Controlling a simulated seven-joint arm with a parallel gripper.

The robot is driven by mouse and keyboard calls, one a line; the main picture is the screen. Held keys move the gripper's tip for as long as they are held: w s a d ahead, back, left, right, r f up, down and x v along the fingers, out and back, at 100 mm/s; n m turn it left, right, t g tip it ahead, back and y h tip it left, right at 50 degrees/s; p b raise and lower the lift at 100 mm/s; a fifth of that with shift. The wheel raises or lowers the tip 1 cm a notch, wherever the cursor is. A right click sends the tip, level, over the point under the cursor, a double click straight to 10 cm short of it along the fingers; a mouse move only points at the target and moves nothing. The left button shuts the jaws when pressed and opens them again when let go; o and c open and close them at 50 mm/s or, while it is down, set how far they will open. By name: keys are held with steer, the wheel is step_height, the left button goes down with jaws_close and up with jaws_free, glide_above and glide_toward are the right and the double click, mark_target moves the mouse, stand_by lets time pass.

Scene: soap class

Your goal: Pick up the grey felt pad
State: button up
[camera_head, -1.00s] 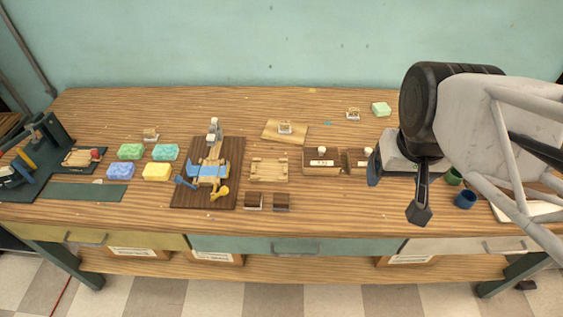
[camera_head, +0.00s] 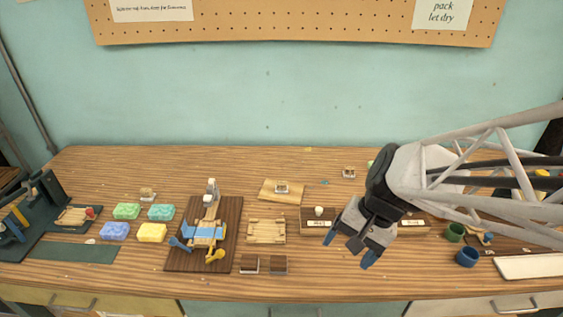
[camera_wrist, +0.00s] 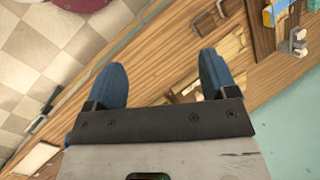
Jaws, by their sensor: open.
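My gripper (camera_head: 352,244) is open and empty above the right-centre of the bench in the head view. Its two blue fingers stand wide apart in the wrist view (camera_wrist: 160,72), with bench top and wooden pieces visible beyond them. I cannot make out a grey felt pad in either view. It may be hidden behind my gripper and arm or too small to tell.
A dark board (camera_head: 188,258) with a blue strip and clamp stands left of centre. Coloured soap bars (camera_head: 152,233), a slatted wooden rack (camera_head: 266,231), two brown blocks (camera_head: 279,265) and a blue cup (camera_head: 467,257) lie around. The front centre strip is mostly clear.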

steer(key=w+a+f+m+g+y, duration=0.1)
steer(key=w+a+f+m+y, duration=0.45)
steer(key=f, duration=0.35)
steer(key=m+t+y, duration=0.2)
steer(key=m+y, duration=0.2)
steer(key=m, duration=0.4)
glide_toward(279, 261)
steer(key=shift+w+x, duration=0.25)
steer(key=shift+x, duration=1)
steer(key=shift+h+x, duration=0.25)
steer(key=shift+x, duration=1.05)
steer(key=shift+x, duration=2.6)
steer(key=shift+s, duration=0.15)
steer(key=c, duration=1)
steer(key=shift+r, duration=0.15)
